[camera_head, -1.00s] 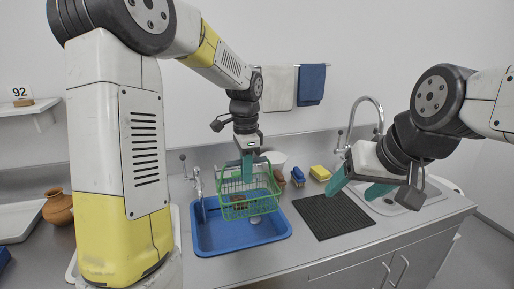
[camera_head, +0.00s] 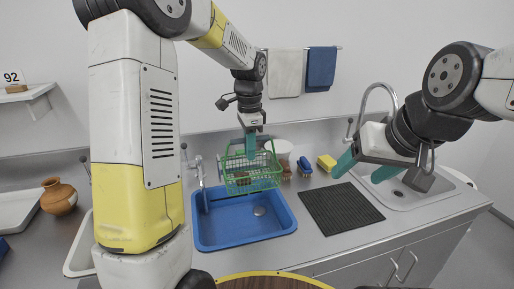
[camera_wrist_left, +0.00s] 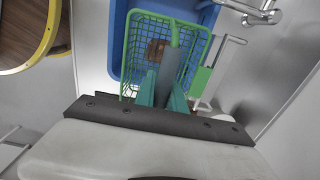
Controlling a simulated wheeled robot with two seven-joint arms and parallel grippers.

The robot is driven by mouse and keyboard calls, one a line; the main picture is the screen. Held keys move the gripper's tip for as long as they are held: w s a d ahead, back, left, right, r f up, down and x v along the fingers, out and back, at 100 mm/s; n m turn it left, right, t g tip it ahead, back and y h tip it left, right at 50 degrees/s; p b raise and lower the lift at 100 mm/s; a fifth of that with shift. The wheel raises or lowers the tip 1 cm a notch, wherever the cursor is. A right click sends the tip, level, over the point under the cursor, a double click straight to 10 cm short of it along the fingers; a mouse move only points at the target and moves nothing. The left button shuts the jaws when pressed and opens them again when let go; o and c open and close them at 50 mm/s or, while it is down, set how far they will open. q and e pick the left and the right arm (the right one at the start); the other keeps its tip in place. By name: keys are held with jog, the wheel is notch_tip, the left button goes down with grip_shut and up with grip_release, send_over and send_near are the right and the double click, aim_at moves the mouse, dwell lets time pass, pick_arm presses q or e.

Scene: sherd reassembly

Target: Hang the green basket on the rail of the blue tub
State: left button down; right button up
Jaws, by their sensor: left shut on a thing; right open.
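The green wire basket (camera_head: 262,182) hangs from my left gripper (camera_head: 250,150), whose fingers are shut on its upper part. It is held in the air over the back part of the blue tub (camera_head: 243,240), which is set in the counter. In the left wrist view the basket (camera_wrist_left: 135,45) shows between the fingers (camera_wrist_left: 166,92), with the tub (camera_wrist_left: 118,20) beyond it. A brown piece (camera_wrist_left: 155,50) shows inside or behind the mesh; I cannot tell which. I cannot make out a separate rail on the tub. My right gripper (camera_head: 362,168) is open and empty over the right side of the counter.
A tap (camera_head: 200,172) stands at the tub's back left. A white bowl (camera_head: 280,148), a blue brush (camera_head: 304,166) and a yellow sponge (camera_head: 326,162) sit at the back. A black ribbed mat (camera_head: 340,209) lies to the right. A round yellow-edged table (camera_head: 265,281) is in front.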

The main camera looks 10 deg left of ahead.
pick_arm(q)
jog(key=shift+w+a+f, duration=0.35)
jog(key=shift+w+f, duration=0.5)
jog(key=shift+f, duration=0.05)
jog(key=shift+w+a+f, duration=0.35)
jog(key=shift+w+f, duration=0.45)
jog(key=shift+f, duration=0.05)
jog(key=c, duration=1.3)
grip_release()
